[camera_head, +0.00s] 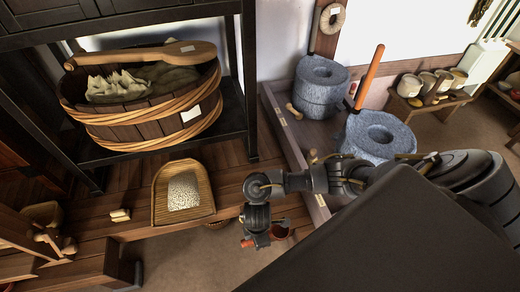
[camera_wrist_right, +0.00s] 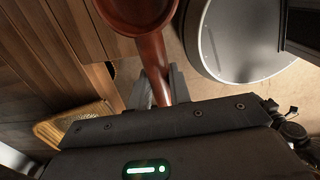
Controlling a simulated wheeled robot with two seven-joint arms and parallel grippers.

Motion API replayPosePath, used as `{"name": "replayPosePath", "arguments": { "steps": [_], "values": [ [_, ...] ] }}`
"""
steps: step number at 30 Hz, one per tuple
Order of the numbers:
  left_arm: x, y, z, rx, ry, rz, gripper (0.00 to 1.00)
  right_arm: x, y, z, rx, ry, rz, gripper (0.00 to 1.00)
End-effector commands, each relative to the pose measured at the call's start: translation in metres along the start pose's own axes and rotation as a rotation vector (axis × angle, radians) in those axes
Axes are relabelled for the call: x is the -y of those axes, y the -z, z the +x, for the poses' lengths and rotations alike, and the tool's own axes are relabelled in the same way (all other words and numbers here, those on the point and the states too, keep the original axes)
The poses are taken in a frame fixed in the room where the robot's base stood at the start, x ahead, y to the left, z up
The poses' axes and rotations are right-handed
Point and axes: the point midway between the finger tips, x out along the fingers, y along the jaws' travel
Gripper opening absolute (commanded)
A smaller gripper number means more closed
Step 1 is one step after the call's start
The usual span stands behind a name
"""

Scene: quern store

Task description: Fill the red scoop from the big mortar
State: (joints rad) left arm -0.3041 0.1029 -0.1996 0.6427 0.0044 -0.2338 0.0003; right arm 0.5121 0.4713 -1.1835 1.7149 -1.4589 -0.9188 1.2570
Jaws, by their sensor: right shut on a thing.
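My right gripper (camera_head: 264,236) is shut on the red scoop (camera_head: 281,232) by its handle, low in front of the wooden platform's edge. In the right wrist view the scoop's handle (camera_wrist_right: 156,60) runs between the fingers (camera_wrist_right: 160,88), and its round bowl is cut off by the top edge. The visible part of the bowl shows no fill. Two grey stone vessels stand at the right: a rear one (camera_head: 318,88) and a nearer, wider one (camera_head: 362,148) with a round hollow. I cannot tell for certain which is the big mortar. My left gripper is out of view.
A woven basket (camera_head: 163,215) holds pale grains on the platform. A wooden tub (camera_head: 150,130) with a wooden paddle (camera_head: 140,54) stands on a dark rack. An orange rod (camera_head: 369,77) rises by the nearer stone vessel. A bench (camera_head: 425,105) with pots is behind. Bare floor lies in front.

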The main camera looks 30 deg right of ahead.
Motion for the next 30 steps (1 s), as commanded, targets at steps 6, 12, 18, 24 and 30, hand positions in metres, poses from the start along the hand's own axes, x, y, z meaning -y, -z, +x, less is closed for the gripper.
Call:
{"name": "replayPosePath", "arguments": {
  "steps": [6,12,18,24,30],
  "values": [
    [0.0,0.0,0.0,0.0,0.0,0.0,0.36,-0.011,0.007,-0.01,-0.002,-0.007,0.007,0.0],
    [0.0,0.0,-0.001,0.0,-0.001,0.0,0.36,-0.046,0.024,-0.055,-0.002,-0.014,0.057,0.0],
    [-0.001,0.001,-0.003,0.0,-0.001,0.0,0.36,-0.082,0.018,-0.129,0.002,-0.011,0.178,0.0],
    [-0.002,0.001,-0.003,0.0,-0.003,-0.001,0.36,-0.093,-0.005,-0.174,0.002,-0.005,0.292,0.0],
    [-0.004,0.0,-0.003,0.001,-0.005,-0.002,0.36,-0.095,-0.018,-0.193,0.0,0.0,0.354,0.0]
  ]
}}
